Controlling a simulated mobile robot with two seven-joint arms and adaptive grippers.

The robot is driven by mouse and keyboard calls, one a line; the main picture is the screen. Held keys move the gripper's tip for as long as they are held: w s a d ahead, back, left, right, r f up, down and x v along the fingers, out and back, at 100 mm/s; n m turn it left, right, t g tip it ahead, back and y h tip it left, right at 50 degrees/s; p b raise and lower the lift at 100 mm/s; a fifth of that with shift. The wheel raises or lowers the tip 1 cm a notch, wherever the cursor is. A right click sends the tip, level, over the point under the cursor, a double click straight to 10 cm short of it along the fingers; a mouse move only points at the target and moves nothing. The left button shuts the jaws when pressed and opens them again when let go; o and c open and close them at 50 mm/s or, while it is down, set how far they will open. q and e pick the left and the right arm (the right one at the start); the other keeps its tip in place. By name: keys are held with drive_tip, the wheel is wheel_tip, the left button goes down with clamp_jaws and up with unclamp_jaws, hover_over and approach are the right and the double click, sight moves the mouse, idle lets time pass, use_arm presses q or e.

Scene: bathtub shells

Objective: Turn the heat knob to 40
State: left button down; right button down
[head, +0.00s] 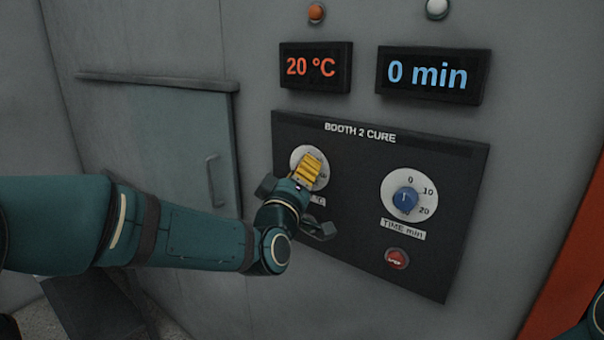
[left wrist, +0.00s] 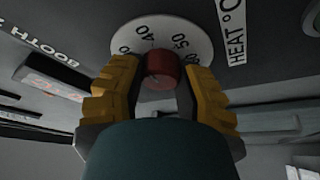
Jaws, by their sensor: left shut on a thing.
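The red heat knob (left wrist: 163,66) sits at the middle of a white numbered dial (left wrist: 168,33), beside a "HEAT °C" label. In the left wrist view, 40 and 50 can be read on the dial; the knob's pointer cannot be made out. My left gripper (head: 310,168) has its yellow fingers shut on the knob, one on each side. In the head view the fingers hide the knob and cover part of the heat dial (head: 297,155). The display (head: 316,67) above reads 20 °C. My right gripper is not in view.
On the dark "BOOTH 2 CURE" panel (head: 345,220), a blue time knob (head: 405,200) and a red button (head: 397,259) are right of my gripper. A second display (head: 433,75) reads 0 min. A cabinet door (head: 160,145) with a handle is on the left.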

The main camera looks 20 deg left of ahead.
use_arm(q)
drive_tip(key=shift+r+m+h, duration=0.15)
drive_tip(key=shift+m+h, duration=0.15)
drive_tip(key=shift+m, duration=0.5)
drive_tip(key=shift+m+t, duration=0.3)
drive_tip(key=shift+m, duration=0.1)
drive_tip(key=c, duration=0.6)
unclamp_jaws()
drive_tip(key=shift+o, duration=0.2)
drive_tip(key=v, duration=0.7)
drive_tip(key=shift+s, duration=0.2)
